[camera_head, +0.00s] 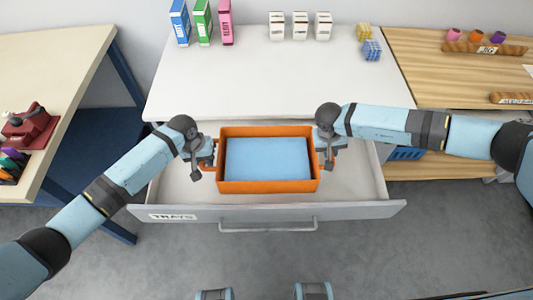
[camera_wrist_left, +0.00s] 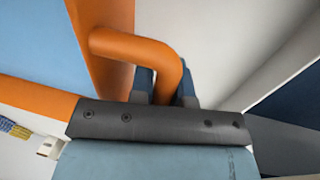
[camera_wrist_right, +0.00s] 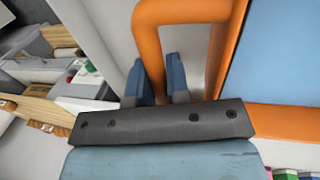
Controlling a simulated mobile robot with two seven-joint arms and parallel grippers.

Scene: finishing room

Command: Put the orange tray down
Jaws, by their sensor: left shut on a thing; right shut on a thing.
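The orange tray (camera_head: 268,187) has a light blue inside floor (camera_head: 268,158) and looks empty. It is level, within the outline of the open drawer (camera_head: 345,210) labelled TRAYS; I cannot tell whether it touches the drawer floor. My left gripper (camera_head: 208,163) is at the tray's left handle, and in the left wrist view its fingers (camera_wrist_left: 163,85) are shut on the orange handle (camera_wrist_left: 135,45). My right gripper (camera_head: 328,160) is at the right handle. In the right wrist view its fingers (camera_wrist_right: 160,80) are around the orange handle (camera_wrist_right: 148,50).
The white worktop (camera_head: 270,95) behind the drawer has a clear front. Boxes (camera_head: 203,22), white containers (camera_head: 300,26) and small yellow and blue blocks (camera_head: 371,50) stand at its back. A wooden table (camera_head: 50,70) is at left, wooden shelves (camera_head: 445,85) at right.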

